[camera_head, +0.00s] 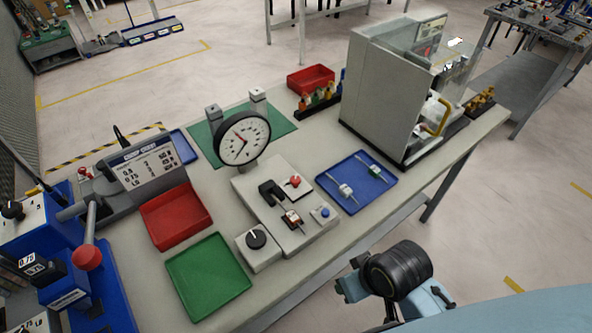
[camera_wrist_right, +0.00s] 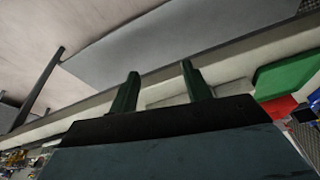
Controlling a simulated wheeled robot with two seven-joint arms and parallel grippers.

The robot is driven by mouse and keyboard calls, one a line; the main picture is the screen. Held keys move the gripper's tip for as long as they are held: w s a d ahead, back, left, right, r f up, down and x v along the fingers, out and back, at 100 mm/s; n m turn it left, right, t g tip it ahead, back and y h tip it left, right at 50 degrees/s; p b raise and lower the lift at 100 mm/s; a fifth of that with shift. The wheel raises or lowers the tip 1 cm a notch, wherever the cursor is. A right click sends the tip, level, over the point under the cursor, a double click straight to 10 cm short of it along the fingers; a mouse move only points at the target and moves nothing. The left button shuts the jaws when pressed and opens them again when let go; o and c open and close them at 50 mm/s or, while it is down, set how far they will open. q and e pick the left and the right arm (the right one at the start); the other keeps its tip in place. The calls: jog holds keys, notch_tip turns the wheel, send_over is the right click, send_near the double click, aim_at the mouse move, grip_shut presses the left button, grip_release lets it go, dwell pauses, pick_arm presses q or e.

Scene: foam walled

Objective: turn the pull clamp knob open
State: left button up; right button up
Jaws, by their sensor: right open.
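A black rotary knob (camera_head: 257,238) with a white pointer mark sits on a small white box at the front of the bench. Beside it, a light grey fixture (camera_head: 262,182) carries a round dial gauge (camera_head: 241,137), a black clamp block (camera_head: 270,192), a red knob (camera_head: 294,181) and a blue button (camera_head: 325,212). I cannot tell from labels which knob is the pull clamp's. My right gripper is off the bench's front edge, right of the fixture and apart from it. In the wrist view its two green fingers (camera_wrist_right: 160,69) are spread with nothing between them. My left gripper is not seen.
A green tray (camera_head: 208,277) and a red tray (camera_head: 175,216) lie left of the knob box. A blue tray (camera_head: 380,195) with small parts lies right of the fixture. A tall grey machine (camera_head: 385,90) stands at the right. A blue lever machine (camera_head: 100,290) is at left.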

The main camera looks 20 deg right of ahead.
jog(key=shift+m+g+y, duration=0.8)
jog(key=shift+g, duration=0.1)
jog(key=w+a+r, duration=0.1)
jog(key=w+a, duration=0.2)
jog(key=w, duration=0.2)
jog(key=w+a+r, duration=0.2)
jog(key=w+a, duration=0.1)
jog(key=w, duration=0.2)
jog(key=w+a+r, duration=0.2)
jog(key=w+a, duration=0.2)
jog(key=w, duration=0.1)
jog(key=w+d+r+m+g+h, duration=0.1)
jog(key=w+d+r+m, duration=0.2)
jog(key=w, duration=0.5)
notch_tip(320, 180, up, 6)
jog(key=m+h, duration=0.2)
jog(key=m, duration=0.1)
send_over(296, 178)
notch_tip(296, 178, down, 13)
jog(key=shift+r, duration=0.1)
jog(key=c, duration=1)
